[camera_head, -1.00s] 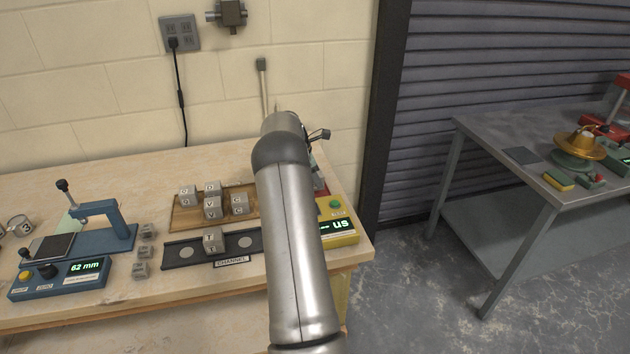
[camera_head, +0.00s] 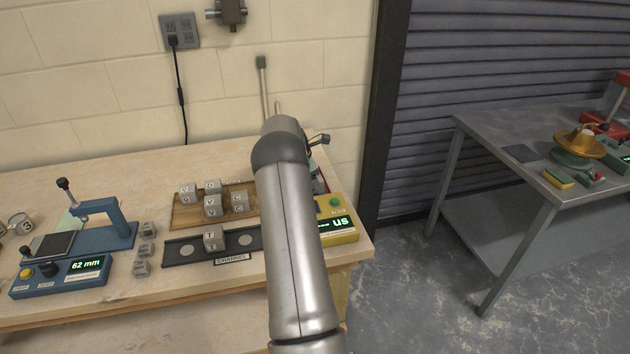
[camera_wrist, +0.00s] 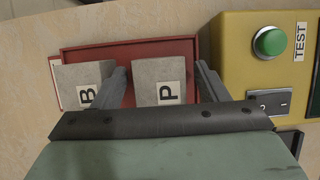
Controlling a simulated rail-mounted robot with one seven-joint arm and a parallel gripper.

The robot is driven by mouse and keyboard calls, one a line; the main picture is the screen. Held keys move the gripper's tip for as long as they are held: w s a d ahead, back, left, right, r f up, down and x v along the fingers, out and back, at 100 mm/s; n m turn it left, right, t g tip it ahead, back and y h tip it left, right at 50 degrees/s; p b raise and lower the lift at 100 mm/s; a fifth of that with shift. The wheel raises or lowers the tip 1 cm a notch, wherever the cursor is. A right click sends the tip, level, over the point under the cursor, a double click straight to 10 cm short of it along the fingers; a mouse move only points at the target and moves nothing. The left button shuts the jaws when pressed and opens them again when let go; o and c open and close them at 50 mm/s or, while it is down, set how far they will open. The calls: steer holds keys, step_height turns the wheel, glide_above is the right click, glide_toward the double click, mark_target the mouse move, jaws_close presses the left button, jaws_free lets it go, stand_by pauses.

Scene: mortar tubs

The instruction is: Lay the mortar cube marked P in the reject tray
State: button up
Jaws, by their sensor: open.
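The mortar cube marked P (camera_wrist: 159,82) is in the wrist view, label up, in or just over the red tray (camera_wrist: 130,50). The tray bears no readable name here. My gripper (camera_wrist: 163,78) is open, with one finger on each side of cube P. I cannot tell whether the fingers touch it or whether it rests fully on the tray floor. A second cube marked B (camera_wrist: 84,84) is in the same tray, just left of my left finger. In the head view my arm hides the gripper and cube P.
A yellow tester (camera_wrist: 240,70) with a green button stands close right of the tray. A blue gauge (camera_head: 107,236) is farther left.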

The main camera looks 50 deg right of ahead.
steer(key=b+v, duration=0.1)
steer(key=v, duration=1.1)
steer(key=s+a+r+m+t+y, duration=0.1)
steer(key=a+r+m, duration=0.15)
steer(key=a, duration=1.25)
steer(key=s+a+r+m+t+y, duration=0.15)
steer(key=a+r, duration=0.25)
steer(key=a, duration=1)
steer(key=s+a+f+m, duration=0.3)
steer(key=s+a, duration=0.7)
steer(key=s+a+f+m+y, duration=0.1)
steer(key=s+a+f+m, duration=0.2)
steer(key=s+a, duration=0.8)
steer(key=shift+s+a+t, duration=0.2)
steer(key=shift+s+t, duration=0.1)
steer(key=shift+t, duration=0.05)
steer(key=shift+r+m, duration=0.1)
steer(key=shift+m, duration=0.2)
